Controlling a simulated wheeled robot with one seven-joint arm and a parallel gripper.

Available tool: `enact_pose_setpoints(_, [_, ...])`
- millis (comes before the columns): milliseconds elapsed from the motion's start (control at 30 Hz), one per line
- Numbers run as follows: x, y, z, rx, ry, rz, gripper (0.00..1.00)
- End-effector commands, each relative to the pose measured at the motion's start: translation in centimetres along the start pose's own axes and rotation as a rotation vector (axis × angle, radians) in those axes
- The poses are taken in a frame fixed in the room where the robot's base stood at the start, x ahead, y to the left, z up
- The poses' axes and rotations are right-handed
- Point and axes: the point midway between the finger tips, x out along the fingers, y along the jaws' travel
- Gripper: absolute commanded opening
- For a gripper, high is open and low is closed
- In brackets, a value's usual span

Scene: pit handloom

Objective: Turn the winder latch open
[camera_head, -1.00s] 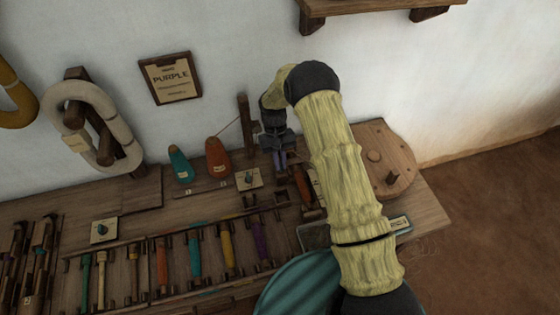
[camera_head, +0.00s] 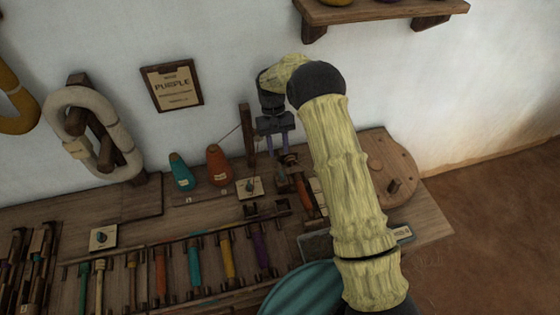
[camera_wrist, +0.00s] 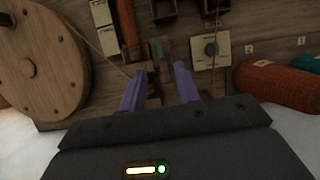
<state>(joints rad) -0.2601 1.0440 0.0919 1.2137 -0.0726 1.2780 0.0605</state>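My gripper (camera_head: 278,150) is open and empty, hanging at the winder end of the bench. In the wrist view its two purple fingers (camera_wrist: 160,95) stand apart, pointing at a small wooden block with a teal part (camera_wrist: 160,50), which may be the winder latch. The fingers appear short of it, with a gap. The winder's round wooden wheel (camera_head: 392,170) is right of my gripper; it also shows in the wrist view (camera_wrist: 42,60). A pale plate with a dark teal knob (camera_head: 250,188) sits left of the winder; in the wrist view it (camera_wrist: 210,48) lies right of the fingers.
An orange cone (camera_head: 218,165) and a teal cone (camera_head: 181,172) stand left of my gripper. A wooden post (camera_head: 247,135) with a thread is close beside it. Coloured bobbins (camera_head: 227,256) fill the rack in front.

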Motion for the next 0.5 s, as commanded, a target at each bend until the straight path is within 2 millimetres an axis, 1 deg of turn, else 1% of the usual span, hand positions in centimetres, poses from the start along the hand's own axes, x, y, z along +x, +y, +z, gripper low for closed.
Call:
enact_pose_setpoints(33, [-0.9,0.0,-0.1,0.000,0.004,0.000,0.32])
enact_pose_setpoints(100, [-2.0,0.0,-0.1,0.000,0.002,0.000,0.32])
enact_pose_setpoints(200, [-3.0,0.0,0.0,-0.001,0.001,0.000,0.32])
enact_pose_setpoints(300, [-3.4,0.0,0.0,-0.001,0.001,0.000,0.32])
enact_pose_setpoints(500, [-3.4,0.0,0.0,0.000,0.000,0.000,0.32])
